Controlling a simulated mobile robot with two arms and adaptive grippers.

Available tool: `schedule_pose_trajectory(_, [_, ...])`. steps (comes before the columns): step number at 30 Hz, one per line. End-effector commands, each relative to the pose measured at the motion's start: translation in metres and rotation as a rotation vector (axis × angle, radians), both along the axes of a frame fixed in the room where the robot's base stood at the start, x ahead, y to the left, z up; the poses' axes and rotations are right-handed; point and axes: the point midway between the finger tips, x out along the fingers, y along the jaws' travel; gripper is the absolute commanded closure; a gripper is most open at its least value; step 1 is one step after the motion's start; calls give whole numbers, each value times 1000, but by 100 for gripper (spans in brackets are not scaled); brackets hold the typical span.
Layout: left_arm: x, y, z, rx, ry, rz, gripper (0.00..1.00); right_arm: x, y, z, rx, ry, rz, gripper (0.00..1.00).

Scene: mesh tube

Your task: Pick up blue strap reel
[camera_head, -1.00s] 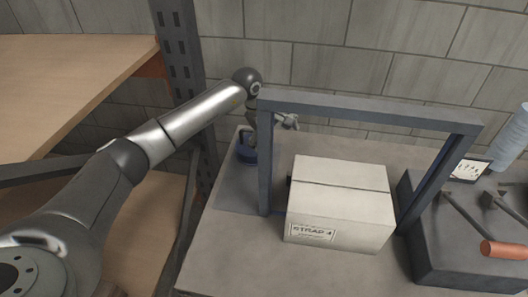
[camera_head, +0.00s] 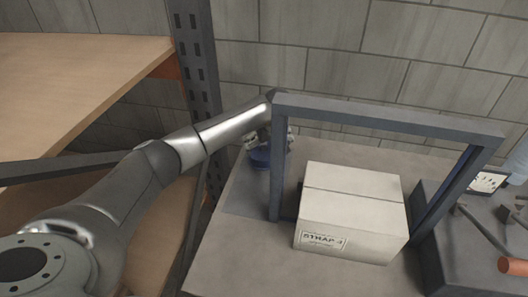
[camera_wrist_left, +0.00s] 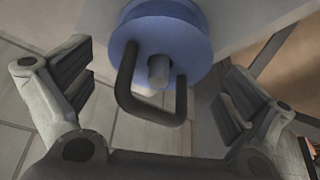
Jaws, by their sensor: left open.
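The blue strap reel (camera_head: 259,158) sits at the back left of the bench, just left of the frame's left post and partly hidden by my left gripper. In the left wrist view the reel (camera_wrist_left: 190,30) shows a round blue flange, a grey hub and a dark U-shaped handle. My left gripper (camera_head: 268,140) is at the reel in the head view. In the wrist view its two fingers (camera_wrist_left: 155,88) are wide apart, one on each side of the handle, and hold nothing. My right gripper is not in view.
A dark block with an orange-handled tool (camera_head: 512,266) stands at the right. Wooden shelving (camera_head: 80,75) with a dark upright (camera_head: 195,80) is at the left, beside the bench.

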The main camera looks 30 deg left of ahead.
Motion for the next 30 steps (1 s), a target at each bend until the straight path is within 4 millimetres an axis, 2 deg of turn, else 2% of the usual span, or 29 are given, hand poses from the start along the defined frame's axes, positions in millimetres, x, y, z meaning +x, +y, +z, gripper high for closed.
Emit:
schedule_pose_trajectory(3, [4,7,-12,-1,4,3,0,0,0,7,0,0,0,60])
schedule_pose_trajectory(7, [9,10,-25,-2,2,2,0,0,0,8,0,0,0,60])
schedule_pose_trajectory(17, [11,12,-31,0,0,1,0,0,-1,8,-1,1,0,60])
schedule_pose_trajectory(29, [11,12,-30,0,0,1,49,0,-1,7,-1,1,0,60])
schedule_pose_trajectory(30, [11,12,-29,0,-3,1,50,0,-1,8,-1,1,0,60])
